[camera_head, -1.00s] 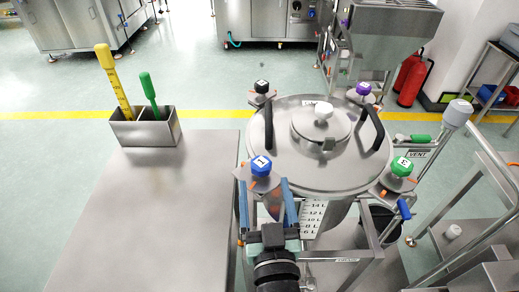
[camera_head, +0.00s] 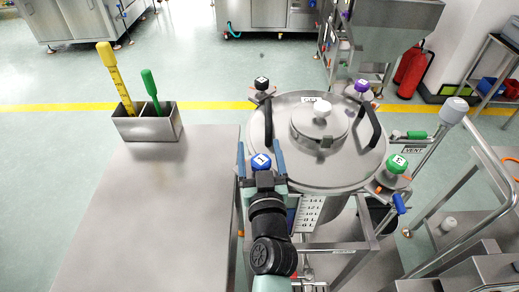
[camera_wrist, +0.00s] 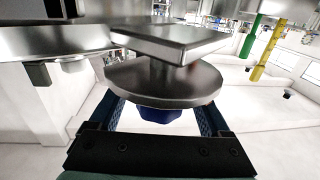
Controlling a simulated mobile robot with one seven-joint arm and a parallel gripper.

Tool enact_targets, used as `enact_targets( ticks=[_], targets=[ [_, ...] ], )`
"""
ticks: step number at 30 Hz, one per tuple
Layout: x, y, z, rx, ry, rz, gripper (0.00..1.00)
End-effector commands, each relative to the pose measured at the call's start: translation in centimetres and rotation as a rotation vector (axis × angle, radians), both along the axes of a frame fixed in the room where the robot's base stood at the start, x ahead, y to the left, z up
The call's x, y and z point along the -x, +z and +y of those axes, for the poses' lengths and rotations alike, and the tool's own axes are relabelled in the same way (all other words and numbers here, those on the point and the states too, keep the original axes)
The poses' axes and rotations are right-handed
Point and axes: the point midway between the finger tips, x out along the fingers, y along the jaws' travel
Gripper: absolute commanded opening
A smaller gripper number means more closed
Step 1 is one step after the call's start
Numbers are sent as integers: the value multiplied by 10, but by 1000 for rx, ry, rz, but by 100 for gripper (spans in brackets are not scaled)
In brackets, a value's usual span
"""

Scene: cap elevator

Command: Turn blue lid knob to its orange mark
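The blue lid knob (camera_head: 261,161), with a white label on top, sits at the near left edge of the round steel lid (camera_head: 340,178). My gripper (camera_head: 260,148) has come in from the front, with one finger on each side of the knob. In the wrist view the blue knob (camera_wrist: 160,114) shows below a round metal disc (camera_wrist: 165,84), between the two blue fingers (camera_wrist: 158,118). Gaps show on both sides, so the gripper is open around the knob and not gripping it. I cannot see the blue knob's orange mark now; my gripper covers that area.
Black (camera_head: 262,84), purple (camera_head: 362,86) and green (camera_head: 397,163) knobs stand around the lid.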

Motion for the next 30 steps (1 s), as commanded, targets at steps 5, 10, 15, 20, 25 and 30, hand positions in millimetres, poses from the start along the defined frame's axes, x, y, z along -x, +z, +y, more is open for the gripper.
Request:
enact_targets(
  ticks=[5, 10, 15, 20, 25, 30],
  targets=[
    [0, 0, 0, 0, 0, 0, 49],
    [0, 0, 0, 0, 0, 0, 18],
    [0, 0, 0, 0, 0, 0, 0],
    [0, 1, 0, 0, -6, 1, 0],
    [0, 4, 0, 0, -30, 4, 0],
    [0, 8, -2, 2, -78, 5, 0]
  ],
)
